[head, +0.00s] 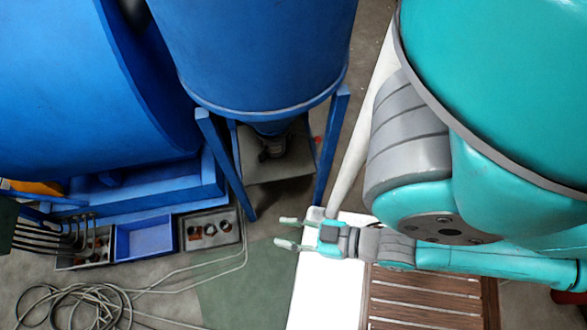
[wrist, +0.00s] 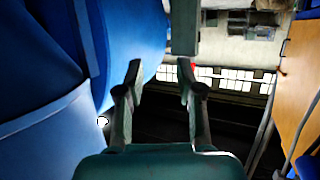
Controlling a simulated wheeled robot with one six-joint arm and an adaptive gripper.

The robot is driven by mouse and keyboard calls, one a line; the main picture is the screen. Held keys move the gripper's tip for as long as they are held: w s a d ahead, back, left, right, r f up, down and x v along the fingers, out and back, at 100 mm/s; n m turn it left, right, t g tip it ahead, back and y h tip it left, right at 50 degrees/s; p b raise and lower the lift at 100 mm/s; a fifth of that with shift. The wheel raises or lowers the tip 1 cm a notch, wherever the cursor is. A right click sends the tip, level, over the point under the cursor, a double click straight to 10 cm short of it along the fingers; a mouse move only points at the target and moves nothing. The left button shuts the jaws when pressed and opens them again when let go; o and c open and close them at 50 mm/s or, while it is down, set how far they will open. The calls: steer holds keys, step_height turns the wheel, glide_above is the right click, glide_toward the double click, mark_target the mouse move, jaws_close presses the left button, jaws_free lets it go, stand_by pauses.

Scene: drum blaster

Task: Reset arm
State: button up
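My gripper (head: 290,232) is open and empty at the end of my teal and grey arm in the head view. Its two fingers point left, with a clear gap between them. In the wrist view my gripper (wrist: 160,68) also shows its two fingers apart, with nothing between them.
A large blue drum machine (head: 80,90) fills the upper left. A blue hopper leg (head: 330,150) stands above the gripper in the picture. Loose cables (head: 75,305) lie on the floor at lower left. A slatted wooden platform (head: 420,300) is at lower right. Green floor (head: 240,290) is clear.

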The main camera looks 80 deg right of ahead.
steer(key=r, duration=0.2)
steer(key=s+r, duration=0.1)
steer(key=shift+a+n+y, duration=0.25)
steer(key=shift+n+y, duration=0.05)
stand_by(1.1)
